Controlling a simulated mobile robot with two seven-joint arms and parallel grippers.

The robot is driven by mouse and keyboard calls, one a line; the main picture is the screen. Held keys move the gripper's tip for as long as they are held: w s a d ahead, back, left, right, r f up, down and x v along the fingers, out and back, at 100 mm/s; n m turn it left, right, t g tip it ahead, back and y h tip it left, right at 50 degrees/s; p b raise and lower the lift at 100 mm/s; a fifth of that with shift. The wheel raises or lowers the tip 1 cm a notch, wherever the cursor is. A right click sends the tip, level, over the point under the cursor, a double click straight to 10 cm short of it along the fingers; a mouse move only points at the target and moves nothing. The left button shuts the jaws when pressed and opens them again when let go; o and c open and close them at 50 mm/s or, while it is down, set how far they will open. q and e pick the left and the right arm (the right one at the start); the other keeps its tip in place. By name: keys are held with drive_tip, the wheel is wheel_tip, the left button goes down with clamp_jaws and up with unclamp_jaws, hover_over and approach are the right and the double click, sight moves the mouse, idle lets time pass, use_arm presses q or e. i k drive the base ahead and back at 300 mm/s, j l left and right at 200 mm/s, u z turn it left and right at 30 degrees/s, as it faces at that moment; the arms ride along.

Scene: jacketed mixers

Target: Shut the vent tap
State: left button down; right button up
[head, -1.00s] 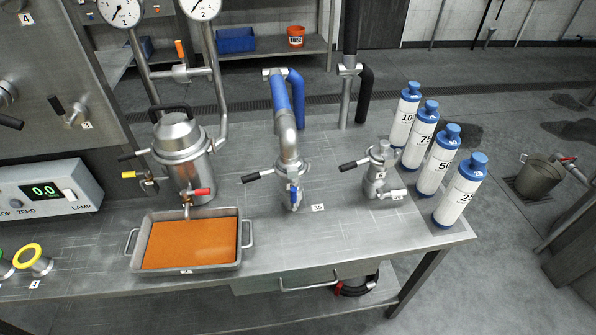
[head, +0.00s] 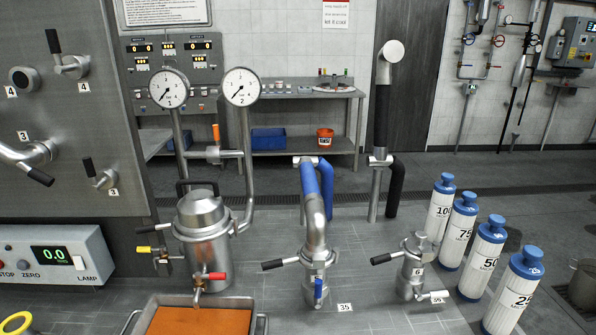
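Neither of my grippers shows in the head view. No tap carries a readable "vent" label, so I cannot tell which is the vent tap. The lidded steel vessel (head: 205,232) has a red-handled tap (head: 213,276) low at its front and a yellow-handled tap (head: 150,250) at its left. An orange handle (head: 216,133) stands upright on the short cross pipe behind the vessel. A blue handle (head: 318,290) points down at the front of the middle fitting. A white-ended side branch (head: 434,297) sticks out right from the fitting marked 6 (head: 414,266).
Two round gauges (head: 241,87) stand above the vessel. An orange-filled tray (head: 262,325) sits below its red tap. Several blue-capped bottles (head: 489,256) stand at right. Black-handled taps (head: 72,64) are on the left panel; a display box (head: 52,258) is below.

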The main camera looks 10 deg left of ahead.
sight(162, 248)
drive_tip(key=u, duration=1.25)
